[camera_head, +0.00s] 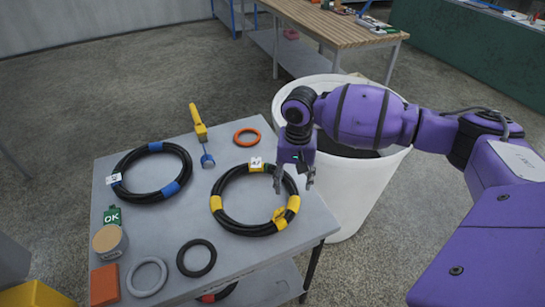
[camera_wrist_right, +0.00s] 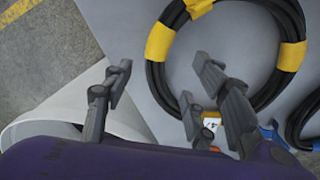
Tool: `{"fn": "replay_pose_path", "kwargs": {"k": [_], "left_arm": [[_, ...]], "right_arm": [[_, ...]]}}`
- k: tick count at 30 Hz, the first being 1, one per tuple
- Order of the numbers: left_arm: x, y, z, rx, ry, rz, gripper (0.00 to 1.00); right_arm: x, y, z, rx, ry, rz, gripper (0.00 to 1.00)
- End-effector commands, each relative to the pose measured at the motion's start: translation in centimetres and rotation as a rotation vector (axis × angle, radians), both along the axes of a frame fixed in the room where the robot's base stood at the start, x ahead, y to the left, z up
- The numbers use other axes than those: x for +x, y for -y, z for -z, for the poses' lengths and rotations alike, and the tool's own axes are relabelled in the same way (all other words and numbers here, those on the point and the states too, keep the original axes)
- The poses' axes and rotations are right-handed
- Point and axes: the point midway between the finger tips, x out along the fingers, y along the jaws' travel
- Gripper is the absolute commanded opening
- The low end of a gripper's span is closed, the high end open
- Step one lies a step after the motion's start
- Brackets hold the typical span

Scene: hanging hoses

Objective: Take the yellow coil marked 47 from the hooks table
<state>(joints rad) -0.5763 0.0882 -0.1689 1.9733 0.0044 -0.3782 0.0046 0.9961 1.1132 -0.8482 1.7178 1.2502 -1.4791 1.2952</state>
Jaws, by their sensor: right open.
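A black hose coil with yellow bands (camera_head: 245,230) lies flat near the right edge of a grey table (camera_head: 222,265). Its white tag (camera_head: 256,163), at the coil's far side, seems to read 47 but is small. In the right wrist view the coil's yellow band (camera_wrist_right: 160,42) and the tag (camera_wrist_right: 210,122) show, the tag partly hidden by a finger. My right gripper (camera_head: 293,180) is open and empty, pointing down above the coil's right side. It also shows in the wrist view (camera_wrist_right: 160,82), with its fingers apart. My left gripper is out of view.
A blue-banded black coil (camera_head: 187,165) lies at the table's far left. A yellow-handled tool (camera_head: 199,124), an orange ring (camera_head: 247,137), a black ring (camera_head: 197,258), a grey ring (camera_head: 147,277) and an orange block (camera_head: 104,285) lie around. A large white bin (camera_head: 350,205) stands beside the table's right edge.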

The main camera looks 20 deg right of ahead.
Motion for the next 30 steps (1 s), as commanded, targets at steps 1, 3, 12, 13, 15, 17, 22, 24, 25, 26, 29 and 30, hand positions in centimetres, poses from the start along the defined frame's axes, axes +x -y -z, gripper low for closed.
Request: {"fn": "replay_pose_path", "kwargs": {"k": [1, 3, 12, 13, 15, 17, 22, 24, 25, 26, 29, 30], "left_arm": [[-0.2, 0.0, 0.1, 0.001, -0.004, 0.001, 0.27], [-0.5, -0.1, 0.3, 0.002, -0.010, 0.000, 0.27], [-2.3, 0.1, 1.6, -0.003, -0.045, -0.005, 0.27], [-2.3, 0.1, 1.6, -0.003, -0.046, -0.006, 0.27], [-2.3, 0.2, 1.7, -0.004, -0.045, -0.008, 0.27], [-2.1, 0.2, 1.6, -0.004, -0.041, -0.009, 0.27], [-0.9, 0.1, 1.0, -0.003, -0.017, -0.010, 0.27], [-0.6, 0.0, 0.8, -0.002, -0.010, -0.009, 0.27], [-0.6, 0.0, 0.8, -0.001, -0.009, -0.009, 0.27], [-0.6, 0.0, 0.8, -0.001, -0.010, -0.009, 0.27], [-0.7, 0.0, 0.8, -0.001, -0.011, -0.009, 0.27], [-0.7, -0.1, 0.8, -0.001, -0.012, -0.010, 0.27]], "right_arm": [[-0.1, 0.0, 0.3, -0.001, -0.003, 0.000, 0.53], [-0.1, 0.0, 0.8, 0.000, -0.004, 0.000, 0.53], [-0.2, 0.0, 5.2, 0.000, -0.005, -0.001, 0.53], [-0.2, 0.0, 5.6, 0.000, -0.005, -0.001, 0.53], [-0.1, 0.0, 6.4, -0.001, -0.003, -0.001, 0.53], [-0.1, 0.0, 7.0, -0.001, -0.003, -0.001, 0.53], [-0.1, 0.0, 7.8, 0.000, 0.000, -0.001, 0.53], [-0.1, 0.0, 7.8, -0.001, 0.001, -0.002, 0.53], [-0.1, 0.0, 7.8, -0.001, 0.001, -0.002, 0.53], [-0.1, 0.0, 7.8, -0.001, 0.001, -0.002, 0.53], [-0.1, 0.0, 7.8, -0.001, 0.001, -0.001, 0.53], [-0.1, 0.0, 7.8, 0.000, 0.000, -0.001, 0.50]]}}
